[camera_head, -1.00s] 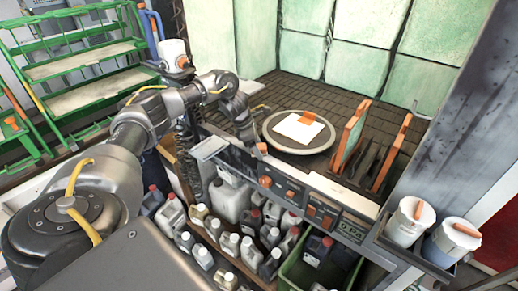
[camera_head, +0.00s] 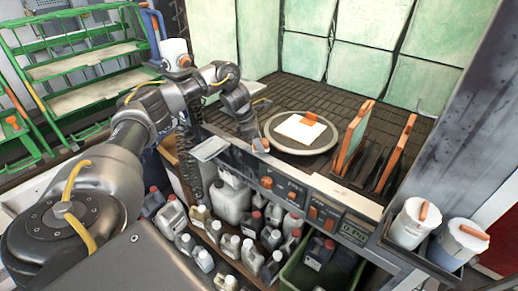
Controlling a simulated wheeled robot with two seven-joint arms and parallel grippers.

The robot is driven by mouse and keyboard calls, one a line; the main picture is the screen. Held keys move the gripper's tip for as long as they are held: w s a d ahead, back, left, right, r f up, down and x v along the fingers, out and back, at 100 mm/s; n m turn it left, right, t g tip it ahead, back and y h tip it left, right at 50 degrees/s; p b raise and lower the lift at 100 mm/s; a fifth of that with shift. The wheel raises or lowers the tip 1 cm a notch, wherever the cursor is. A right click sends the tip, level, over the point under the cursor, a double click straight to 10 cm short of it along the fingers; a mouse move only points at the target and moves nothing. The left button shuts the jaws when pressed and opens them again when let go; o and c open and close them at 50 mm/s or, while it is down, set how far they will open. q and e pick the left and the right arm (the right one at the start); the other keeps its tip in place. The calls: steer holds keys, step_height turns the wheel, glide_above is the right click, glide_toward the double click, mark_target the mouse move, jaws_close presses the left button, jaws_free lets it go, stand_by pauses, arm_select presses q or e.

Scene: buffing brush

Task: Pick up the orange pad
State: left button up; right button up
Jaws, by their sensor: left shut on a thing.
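My left gripper (camera_head: 257,143) reaches down at the front left edge of the dark ribbed work surface, left of the round plate. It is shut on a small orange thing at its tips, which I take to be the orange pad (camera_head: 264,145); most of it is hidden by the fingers. The round grey plate (camera_head: 281,143) bears a white square sheet (camera_head: 294,131) with an orange block (camera_head: 308,119) at its back edge. My right gripper is not in view.
Upright orange-edged boards (camera_head: 353,135) stand in a dark rack right of the plate. Two white tubs (camera_head: 407,233) with orange-handled things on top stand at the front right. Several bottles (camera_head: 235,203) fill the shelf below the panel. A green wall (camera_head: 262,40) closes the back.

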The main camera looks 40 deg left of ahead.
arm_select(q)
steer(key=s+d+r, duration=0.7)
steer(key=s+r, duration=0.3)
steer(key=s, duration=0.2)
steer(key=shift+r, duration=0.35)
steer(key=shift+d, duration=0.1)
